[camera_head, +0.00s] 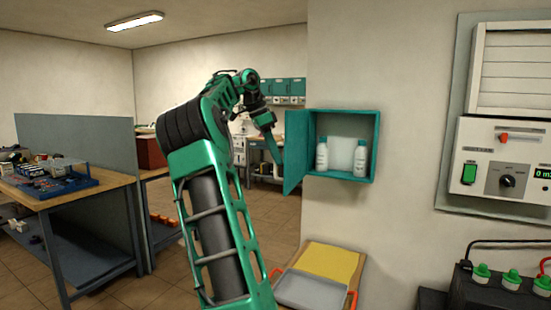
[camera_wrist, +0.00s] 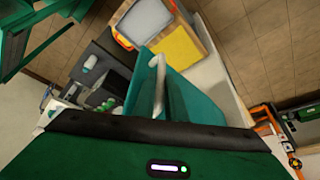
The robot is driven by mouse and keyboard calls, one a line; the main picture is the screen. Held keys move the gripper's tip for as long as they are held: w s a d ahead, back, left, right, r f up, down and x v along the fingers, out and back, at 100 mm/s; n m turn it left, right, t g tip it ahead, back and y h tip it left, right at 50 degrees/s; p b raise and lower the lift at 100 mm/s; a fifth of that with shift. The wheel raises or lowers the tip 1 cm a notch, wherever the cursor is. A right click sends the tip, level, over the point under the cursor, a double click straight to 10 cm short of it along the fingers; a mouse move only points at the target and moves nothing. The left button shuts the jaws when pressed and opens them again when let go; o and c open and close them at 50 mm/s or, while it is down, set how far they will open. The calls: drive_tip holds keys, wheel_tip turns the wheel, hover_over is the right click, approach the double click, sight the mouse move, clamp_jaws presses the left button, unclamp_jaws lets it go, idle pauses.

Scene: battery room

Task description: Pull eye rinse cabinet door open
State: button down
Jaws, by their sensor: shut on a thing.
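The teal eye rinse cabinet (camera_head: 376,150) is mounted on the pale wall in the head view. Its door (camera_head: 298,150) stands wide open, swung out from the left side. Two white bottles with teal caps (camera_head: 322,154) and a pale panel show inside. My gripper (camera_head: 276,153) is at the outer side of the door and is shut on the pale door handle (camera_wrist: 159,85). The handle and the teal door (camera_wrist: 195,95) show close up in the wrist view. The exact contact of the fingertips on the handle is hard to see.
Below the cabinet is a board with a yellow sheet (camera_head: 328,261) and a grey tray (camera_head: 311,290). A control panel (camera_head: 500,165) is on the wall at right, above green-capped batteries (camera_head: 511,279). A workbench (camera_head: 75,192) stands at left. Floor behind my arm is open.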

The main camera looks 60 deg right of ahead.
drive_tip(key=shift+d, duration=0.1)
idle(0.3)
drive_tip(key=c, duration=1.8)
unclamp_jaws()
drive_tip(key=v, duration=1.1)
drive_tip(key=shift+d, duration=0.1)
drive_tip(key=shift+f, duration=0.1)
